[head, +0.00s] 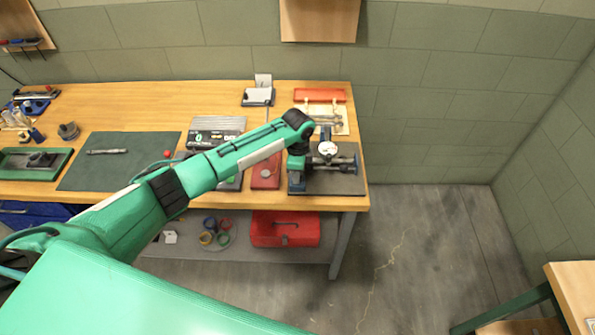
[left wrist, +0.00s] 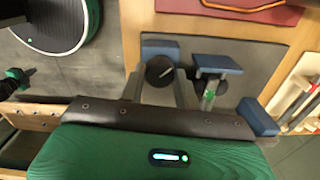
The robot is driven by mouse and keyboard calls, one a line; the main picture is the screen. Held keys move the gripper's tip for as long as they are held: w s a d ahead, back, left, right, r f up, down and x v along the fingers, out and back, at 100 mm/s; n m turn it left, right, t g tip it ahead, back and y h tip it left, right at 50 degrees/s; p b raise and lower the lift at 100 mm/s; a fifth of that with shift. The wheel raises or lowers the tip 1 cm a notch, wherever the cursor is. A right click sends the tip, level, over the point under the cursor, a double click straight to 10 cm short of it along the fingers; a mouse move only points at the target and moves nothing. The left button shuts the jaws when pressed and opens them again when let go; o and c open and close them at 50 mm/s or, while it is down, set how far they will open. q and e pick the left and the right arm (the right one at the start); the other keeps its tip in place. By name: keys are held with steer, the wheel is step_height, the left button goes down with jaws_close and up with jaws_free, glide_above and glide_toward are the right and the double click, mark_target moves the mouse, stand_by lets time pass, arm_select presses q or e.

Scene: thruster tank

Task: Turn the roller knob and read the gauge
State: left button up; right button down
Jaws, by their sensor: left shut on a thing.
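The gauge (head: 327,149), a small white round dial, stands on the test fixture at the right end of the bench; its reading is too small to make out. My left gripper (head: 299,160) points down at the left side of the fixture. In the left wrist view its two grey fingers (left wrist: 160,88) are shut on the dark round roller knob (left wrist: 160,71), which sits between them. Blue blocks (left wrist: 216,63) of the fixture show around the fingers. The knob is hidden by the gripper in the head view. My right gripper is not in view.
The fixture stands on a dark mat (head: 338,185) near the bench's right edge. A red case (head: 265,174) lies close on its left, and a tool board (head: 338,128) lies behind. A green mat (head: 100,172) with a tool lies farther left.

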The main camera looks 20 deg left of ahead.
arm_select(q)
steer(key=m, duration=0.5)
steer(key=shift+w+m+b, duration=0.1)
steer(key=shift+m+b, duration=0.2)
steer(key=shift+b, duration=0.1)
steer(key=m+b, duration=0.1)
steer(key=m, duration=0.3)
steer(key=shift+r+m, duration=0.1)
steer(key=shift+m, duration=0.3)
steer(key=o, duration=1)
step_height(320, 180, up, 14)
steer(key=b, duration=0.4)
